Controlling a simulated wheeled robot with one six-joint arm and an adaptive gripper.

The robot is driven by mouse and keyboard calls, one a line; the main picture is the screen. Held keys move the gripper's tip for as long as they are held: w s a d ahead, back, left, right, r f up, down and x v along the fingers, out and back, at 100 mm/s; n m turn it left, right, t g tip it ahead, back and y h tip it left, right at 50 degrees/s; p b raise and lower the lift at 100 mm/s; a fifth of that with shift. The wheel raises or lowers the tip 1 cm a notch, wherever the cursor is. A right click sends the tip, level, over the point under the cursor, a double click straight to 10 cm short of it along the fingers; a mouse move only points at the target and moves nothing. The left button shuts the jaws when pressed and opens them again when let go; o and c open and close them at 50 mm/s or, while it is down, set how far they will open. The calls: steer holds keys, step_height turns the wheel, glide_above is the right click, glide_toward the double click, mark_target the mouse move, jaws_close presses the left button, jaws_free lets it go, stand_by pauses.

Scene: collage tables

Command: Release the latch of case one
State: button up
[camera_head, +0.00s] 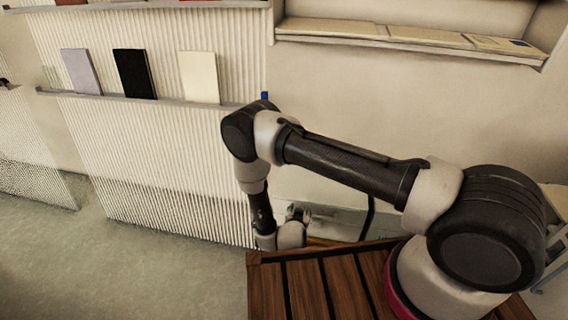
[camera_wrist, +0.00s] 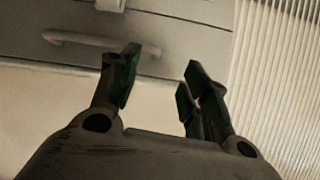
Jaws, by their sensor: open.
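In the wrist view a grey case front (camera_wrist: 190,50) fills the top, tilted in the picture. It carries a pale bar handle (camera_wrist: 85,41) and a small light tab (camera_wrist: 110,5), which looks like a latch and is cut off by the top edge. Whether the tab is fastened cannot be told. My gripper (camera_wrist: 160,75) is open and empty, its dark fingers below the case front, the left fingertip overlapping the right end of the handle in the picture. Contact cannot be judged. In the head view my gripper (camera_head: 298,213) is small, beside a grey shape (camera_head: 345,220) partly hidden by my arm.
A ribbed white panel (camera_head: 150,150) with a ledge of upright books stands to the left; its ribs also show at the right of the wrist view (camera_wrist: 275,90). A wall shelf (camera_head: 405,36) is above. The grey floor (camera_head: 60,265) at lower left is clear.

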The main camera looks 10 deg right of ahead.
steer(key=w+a+r+g+y, duration=0.1)
steer(key=w+r, duration=0.3)
steer(key=r, duration=0.5)
steer(key=w+a+r+g+y, duration=0.1)
steer(key=w+a+r+y, duration=0.1)
steer(key=w+r, duration=0.3)
step_height(320, 180, up, 4)
steer(key=shift+w+a+r, duration=0.1)
steer(key=shift+w+a, duration=0.1)
steer(key=shift+a, duration=0.6)
